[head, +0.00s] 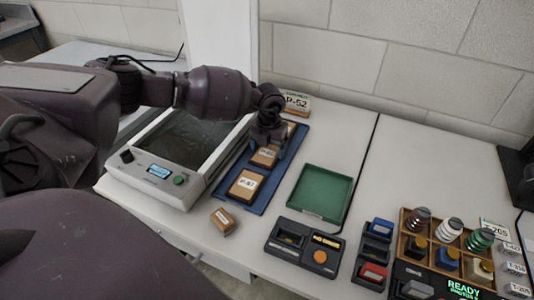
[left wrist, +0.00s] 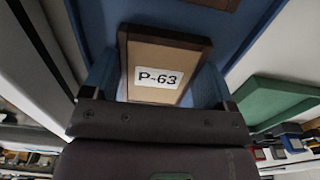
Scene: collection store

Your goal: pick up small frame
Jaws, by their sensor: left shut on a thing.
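A small wooden frame labelled P-63 (left wrist: 152,48) fills the middle of the left wrist view, between the fingers of my left gripper. In the head view this frame (head: 265,158) is at the middle of the blue tray (head: 222,190). My left gripper (head: 267,143) points down at it from above and is shut on it; the gripper partly covers its far side. I cannot tell whether the frame is clear of the tray. A larger labelled frame (head: 246,185) lies nearer on the tray, and another (head: 291,129) lies behind, partly hidden. My right gripper is not in view.
A grey device with a dark panel (head: 192,139) stands left of the tray. A green tray (head: 322,192) is empty at right. A small wooden block (head: 222,221), a dark control box (head: 304,247) and a wooden rack of bottles (head: 407,226) stand nearer.

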